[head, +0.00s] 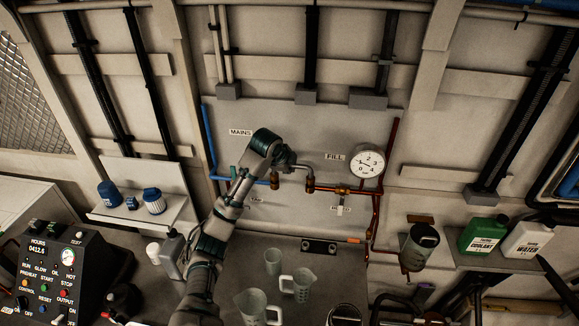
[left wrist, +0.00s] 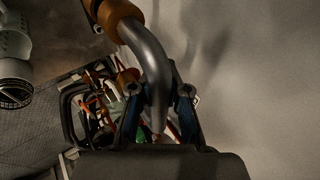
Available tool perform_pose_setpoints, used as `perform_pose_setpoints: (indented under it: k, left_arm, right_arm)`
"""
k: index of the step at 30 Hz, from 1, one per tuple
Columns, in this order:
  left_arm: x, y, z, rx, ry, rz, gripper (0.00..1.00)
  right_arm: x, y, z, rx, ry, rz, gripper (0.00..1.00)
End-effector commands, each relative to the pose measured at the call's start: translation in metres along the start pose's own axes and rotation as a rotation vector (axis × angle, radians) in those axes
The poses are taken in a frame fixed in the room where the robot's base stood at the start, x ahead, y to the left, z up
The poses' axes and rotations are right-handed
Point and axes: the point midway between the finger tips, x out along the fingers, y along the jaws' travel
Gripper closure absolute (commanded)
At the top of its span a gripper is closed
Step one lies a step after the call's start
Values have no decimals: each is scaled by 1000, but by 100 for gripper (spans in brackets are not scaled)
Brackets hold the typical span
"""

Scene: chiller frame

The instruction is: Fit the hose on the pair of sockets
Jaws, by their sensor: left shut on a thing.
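The hose is a short grey bent tube (head: 300,167) in front of the wall panel, between the MAINS and FILL labels. My left gripper (head: 284,161) is shut on it; in the left wrist view the fingers (left wrist: 160,95) stand on both sides of the tube (left wrist: 150,55). The pair of copper-coloured sockets shows on the panel, a left one (head: 275,180) and a right one (head: 310,185). The tube's right end meets the right socket in the picture; its left end is hidden by the gripper. In the left wrist view, one tube end meets a copper fitting (left wrist: 119,12). How deep either end sits, I cannot tell.
A gauge (head: 367,162) and copper pipes are right of the sockets; a blue pipe (head: 208,140) is at left. Several jugs (head: 300,285) stand on the bench below my arm. A shelf (head: 140,200) with blue-capped containers is at left, and a bottle shelf at right.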

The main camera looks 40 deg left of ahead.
Motion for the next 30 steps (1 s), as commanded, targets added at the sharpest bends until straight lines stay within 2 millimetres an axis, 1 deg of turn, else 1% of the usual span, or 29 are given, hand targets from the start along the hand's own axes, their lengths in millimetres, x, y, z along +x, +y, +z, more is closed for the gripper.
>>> perform_pose_setpoints:
  k: [14,15,17,18,19,26,30]
  left_arm:
    - [10,7,2,-1,0,0,100]
    - [10,7,2,-1,1,0,82]
    - [9,7,2,-1,1,0,66]
    - [9,7,2,-1,1,0,56]
    - [9,7,2,-1,0,0,55]
    - [10,6,2,0,0,0,55]
    - [7,6,2,0,0,0,55]
  right_arm:
    - [2,0,0,0,0,0,60]
    - [2,0,0,0,0,0,60]
    - [2,0,0,0,0,0,60]
    - [2,0,0,0,0,0,60]
    - [2,0,0,0,0,0,60]
    - [2,0,0,0,0,0,60]
    - [2,5,2,-3,0,4,60]
